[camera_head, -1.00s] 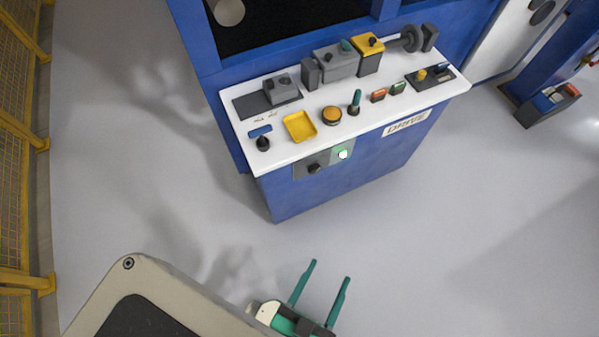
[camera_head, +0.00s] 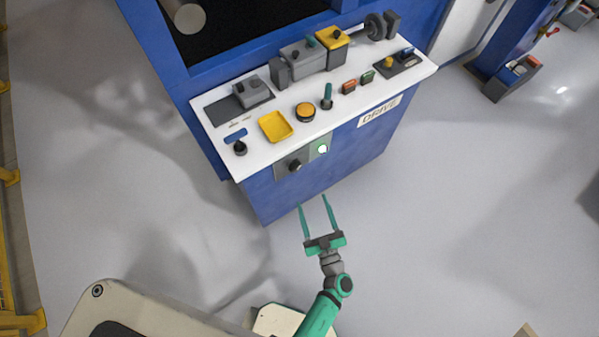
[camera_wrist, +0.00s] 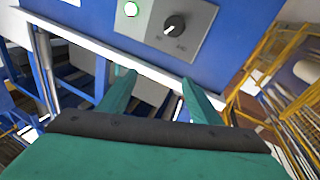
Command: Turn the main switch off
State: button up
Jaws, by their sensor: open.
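The main switch looks to be the black rotary knob (camera_head: 295,165) on a grey plate on the front of the blue DRIVE cabinet. In the wrist view the knob (camera_wrist: 174,25) has a white pointer line and small lettering around it, too blurred to read surely. My gripper (camera_head: 315,202) is open and empty, in front of the cabinet and below the plate. Its green fingers (camera_wrist: 153,90) point toward the cabinet, apart from the knob.
The white cabinet top (camera_head: 216,147) holds several controls: a yellow tray (camera_head: 275,127), an orange button (camera_head: 305,112), a green-topped lever (camera_head: 327,96) and a small black joystick (camera_head: 240,148). Open grey floor (camera_head: 440,220) lies to the right of the cabinet.

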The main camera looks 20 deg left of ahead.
aim_at(297, 170)
jog(key=w+a+f+n+g+y, duration=0.1)
jog(key=w+f+n+g+y, duration=0.15)
jog(key=w+f+g, duration=0.35)
jog(key=shift+t+y, duration=0.25)
jog(key=shift+t, duration=0.25)
jog(key=x, duration=1.1)
jog(key=shift+w+d+r, duration=0.1)
jog(key=shift+w+d, duration=0.05)
jog(key=shift+w, duration=0.05)
jog(key=c, duration=1)
